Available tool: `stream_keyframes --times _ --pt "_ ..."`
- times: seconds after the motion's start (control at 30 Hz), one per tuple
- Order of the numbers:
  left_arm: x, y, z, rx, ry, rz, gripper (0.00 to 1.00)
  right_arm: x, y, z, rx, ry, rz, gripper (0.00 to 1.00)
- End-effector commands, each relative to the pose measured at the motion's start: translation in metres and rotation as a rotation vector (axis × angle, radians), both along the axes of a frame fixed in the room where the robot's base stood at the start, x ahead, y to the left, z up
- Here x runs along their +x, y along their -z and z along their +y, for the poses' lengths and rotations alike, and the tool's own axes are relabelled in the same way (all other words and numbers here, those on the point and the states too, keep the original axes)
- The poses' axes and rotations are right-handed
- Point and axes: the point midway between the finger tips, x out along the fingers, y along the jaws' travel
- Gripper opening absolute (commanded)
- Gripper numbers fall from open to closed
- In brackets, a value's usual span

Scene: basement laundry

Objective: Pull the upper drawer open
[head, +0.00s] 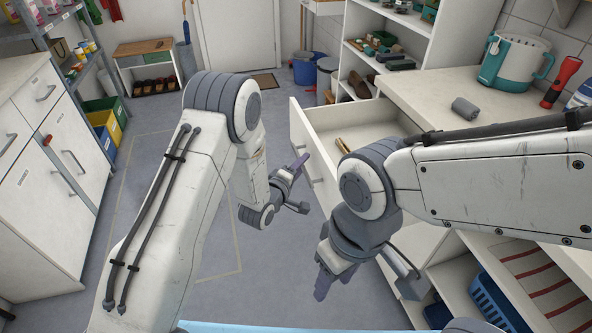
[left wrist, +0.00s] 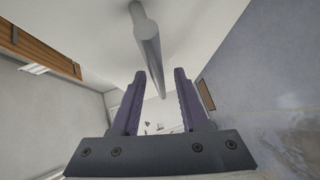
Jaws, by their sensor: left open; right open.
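The upper drawer (head: 300,126) is a white drawer under the worktop. It stands open in the head view, with its inside showing and a small yellowish item in it. My left gripper (head: 300,164) is open beside the outer face of the drawer front. In the left wrist view a grey handle bar (left wrist: 147,42) runs down toward the gap between the two purple fingers (left wrist: 157,78). I cannot tell whether they touch it. My right gripper (head: 335,284) is open and empty, pointing down in front of the cabinet.
The worktop (head: 430,92) holds a teal and white jug (head: 515,62), a grey rolled cloth (head: 465,108) and a red torch (head: 562,82). A blue basket (head: 490,300) sits low at right. White cabinets (head: 45,150) stand at left. The floor between is clear.

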Motion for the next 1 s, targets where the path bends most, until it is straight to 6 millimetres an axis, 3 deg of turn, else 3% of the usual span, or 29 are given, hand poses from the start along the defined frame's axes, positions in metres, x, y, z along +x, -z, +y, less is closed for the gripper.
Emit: stream_keyframes --times 0.5,1.0 --pt "-0.079 -0.015 0.038 0.001 -0.002 0.003 0.45 0.0 0.004 0.0 0.0 0.0 0.0 0.5" --pt "-0.088 -0.019 0.042 0.0 -0.001 -0.001 0.45 0.0 0.005 0.0 0.0 0.0 0.0 0.5"
